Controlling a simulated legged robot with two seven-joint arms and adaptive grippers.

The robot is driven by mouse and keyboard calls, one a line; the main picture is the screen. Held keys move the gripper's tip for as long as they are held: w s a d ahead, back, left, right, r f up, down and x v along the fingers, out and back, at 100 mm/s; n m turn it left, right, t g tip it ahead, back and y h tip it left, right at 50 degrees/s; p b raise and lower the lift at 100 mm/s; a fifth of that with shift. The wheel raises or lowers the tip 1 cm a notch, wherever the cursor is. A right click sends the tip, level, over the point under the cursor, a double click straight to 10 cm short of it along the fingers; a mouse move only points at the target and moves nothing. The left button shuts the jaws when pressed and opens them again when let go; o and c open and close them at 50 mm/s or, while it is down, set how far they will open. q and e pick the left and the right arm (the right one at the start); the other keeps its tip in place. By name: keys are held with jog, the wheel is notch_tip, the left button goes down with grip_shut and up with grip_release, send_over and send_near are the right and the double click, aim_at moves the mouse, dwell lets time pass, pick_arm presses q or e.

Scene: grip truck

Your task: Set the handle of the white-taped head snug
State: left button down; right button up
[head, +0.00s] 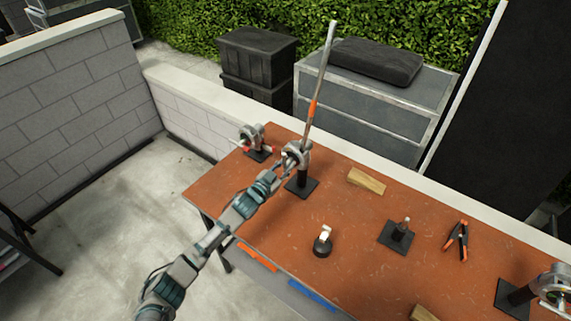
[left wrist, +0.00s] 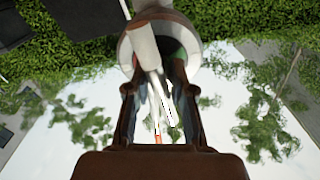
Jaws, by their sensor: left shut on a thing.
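A grey round head (head: 298,150) sits on a black post with a square base near the back left of the table. A long silver pole (head: 321,75) with an orange band rises tilted from it. My left gripper (head: 284,164) is at the head's near side. In the left wrist view, my left gripper (left wrist: 154,88) is shut on the pale handle (left wrist: 146,48), with the head's grey ring (left wrist: 186,45) just beyond the fingertips. Whether this head bears white tape is too small to tell. My right gripper is not in view.
A red-marked head (head: 252,138) stands behind to the left, and another head (head: 553,284) at the right edge. A wooden block (head: 366,180), a small black stand (head: 398,236), a clamp (head: 457,241) and a black round piece (head: 322,245) lie on the orange-brown table (head: 350,270).

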pick_arm(q)
jog(key=shift+f+m+p, duration=0.25)
jog(key=shift+m, duration=0.85)
jog(key=shift+f+m+p, duration=0.2)
jog(key=shift+m+p, duration=0.05)
jog(key=shift+m, duration=0.85)
jog(key=c, duration=0.9)
grip_release()
jog(key=shift+o, duration=0.4)
jog(key=shift+w, duration=0.2)
jog(key=shift+s+r, duration=0.1)
jog(key=shift+r, duration=0.1)
jog(key=shift+s+a, duration=0.15)
jog(key=shift+s, duration=0.15)
jog(key=v, duration=1.1)
jog(key=shift+f, duration=0.15)
